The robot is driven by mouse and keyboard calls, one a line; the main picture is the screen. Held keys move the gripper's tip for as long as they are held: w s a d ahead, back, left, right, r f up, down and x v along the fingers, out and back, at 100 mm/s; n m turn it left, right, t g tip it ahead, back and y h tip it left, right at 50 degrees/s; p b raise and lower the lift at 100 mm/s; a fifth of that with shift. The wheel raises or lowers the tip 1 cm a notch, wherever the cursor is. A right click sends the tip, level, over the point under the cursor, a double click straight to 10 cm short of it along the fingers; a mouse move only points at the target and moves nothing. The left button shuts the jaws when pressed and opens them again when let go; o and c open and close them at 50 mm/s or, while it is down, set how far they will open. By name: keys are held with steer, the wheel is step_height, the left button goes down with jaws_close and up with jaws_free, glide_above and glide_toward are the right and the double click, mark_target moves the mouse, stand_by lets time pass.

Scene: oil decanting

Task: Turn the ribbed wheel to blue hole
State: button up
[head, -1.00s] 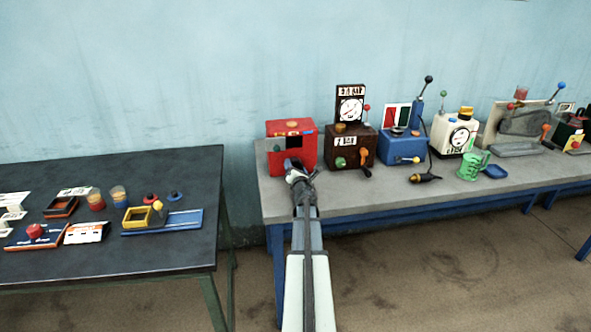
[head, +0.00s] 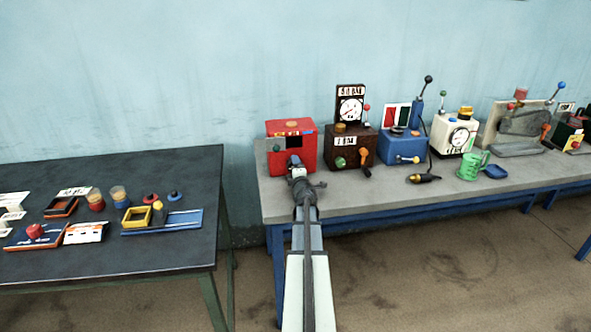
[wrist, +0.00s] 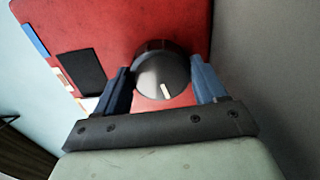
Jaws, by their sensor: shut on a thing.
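The dark round wheel (wrist: 150,72), with a pale pointer mark near its lower edge in the wrist view, sits on the face of the red box (wrist: 110,30). My gripper (wrist: 160,68) is shut on the wheel, one blue finger on each side of it. Ribs on the wheel are too small to make out. In the head view my gripper (head: 295,162) reaches the front of the red box (head: 304,131), and hides the wheel there. A blue patch (wrist: 34,40) shows at the box's edge in the wrist view; I cannot tell whether it is a hole.
A brown box with a dial (head: 350,147), a blue box (head: 396,148) and a white box (head: 452,134) stand to the right on the grey bench (head: 340,201). A dark table (head: 150,262) is at the left.

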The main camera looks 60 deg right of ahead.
steer(key=shift+m, duration=1.2)
steer(key=o, duration=1)
steer(key=shift+o, duration=0.2)
